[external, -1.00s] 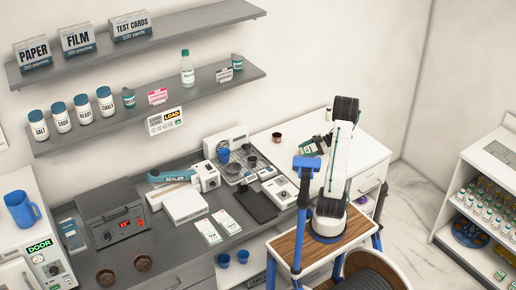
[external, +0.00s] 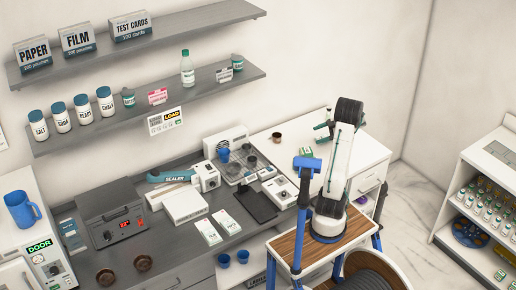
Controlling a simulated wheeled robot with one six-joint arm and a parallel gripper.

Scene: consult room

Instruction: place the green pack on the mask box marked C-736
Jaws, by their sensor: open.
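A small green-and-white item (external: 306,151) lies on the white counter, just left of my arm. It looks like the green pack, but it is too small to tell whether a mask box is under it. No C-736 marking is readable in the external view. My gripper (external: 320,132) is open above the counter, up and to the right of this item and apart from it. My upright arm hides part of the counter behind it.
A small dark brown cup (external: 277,138) stands on the white counter (external: 352,152) left of my gripper. A tray with dark cups (external: 245,168) and a white device (external: 280,191) are further left. The counter's back right is clear.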

